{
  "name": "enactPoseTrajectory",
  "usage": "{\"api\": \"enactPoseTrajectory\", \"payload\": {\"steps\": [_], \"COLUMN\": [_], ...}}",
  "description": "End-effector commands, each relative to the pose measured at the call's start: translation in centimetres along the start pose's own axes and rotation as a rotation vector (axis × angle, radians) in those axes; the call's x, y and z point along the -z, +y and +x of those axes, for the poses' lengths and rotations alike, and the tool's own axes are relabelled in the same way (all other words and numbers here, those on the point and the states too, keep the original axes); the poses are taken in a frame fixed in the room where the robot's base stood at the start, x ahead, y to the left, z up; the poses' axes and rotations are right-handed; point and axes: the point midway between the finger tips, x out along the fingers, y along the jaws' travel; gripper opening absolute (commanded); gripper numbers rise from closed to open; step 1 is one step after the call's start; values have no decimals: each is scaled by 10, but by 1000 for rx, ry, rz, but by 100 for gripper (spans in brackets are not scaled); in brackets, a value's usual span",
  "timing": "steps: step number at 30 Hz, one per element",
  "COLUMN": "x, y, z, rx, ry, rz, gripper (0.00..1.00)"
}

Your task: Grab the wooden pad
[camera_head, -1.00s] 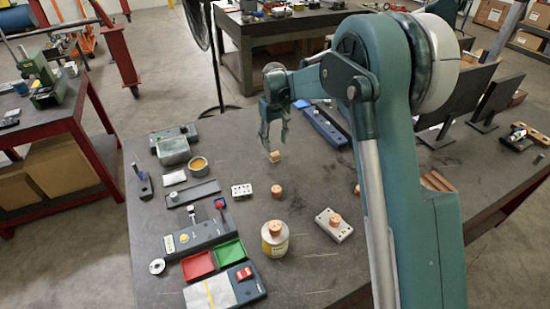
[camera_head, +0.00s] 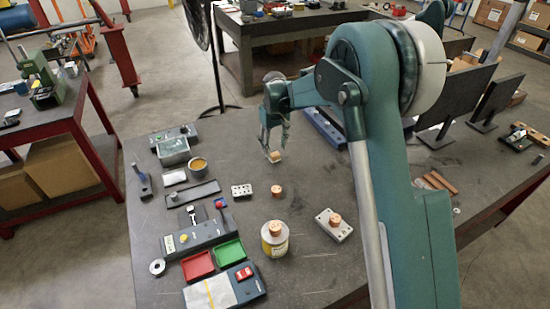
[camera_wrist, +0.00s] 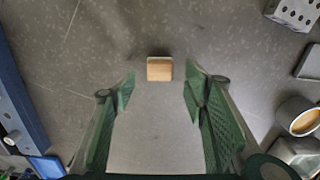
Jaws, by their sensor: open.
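The wooden pad (camera_wrist: 160,69) is a small pale wooden square lying on the grey tabletop. In the wrist view it shows just beyond and between my two green fingertips. It also shows in the head view as a small block (camera_head: 275,157) near the middle of the table. My gripper (camera_wrist: 158,84) is open and empty, its fingers spread wider than the pad. In the head view my gripper (camera_head: 275,152) hangs over the table right at the pad, with its fingers pointing down. I cannot tell the exact height of the fingertips above the table.
A blue rail (camera_head: 324,128) lies right of my gripper. A metal block with holes (camera_head: 242,191) and a copper piece (camera_head: 277,190) stand nearer the camera. A metal box (camera_head: 174,151) and a round cup (camera_head: 198,165) are to the left. The tabletop directly around the pad is clear.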

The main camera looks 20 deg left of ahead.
Motion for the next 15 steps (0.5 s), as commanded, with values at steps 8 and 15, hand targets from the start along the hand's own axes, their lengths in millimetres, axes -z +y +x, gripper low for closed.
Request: {"api": "enactPoseTrajectory", "payload": {"steps": [8,15], "x": [2,2], "y": [0,0], "z": [28,45], "rx": [0,0], "ry": [0,0], "rz": [0,0], "gripper": [44,44]}}
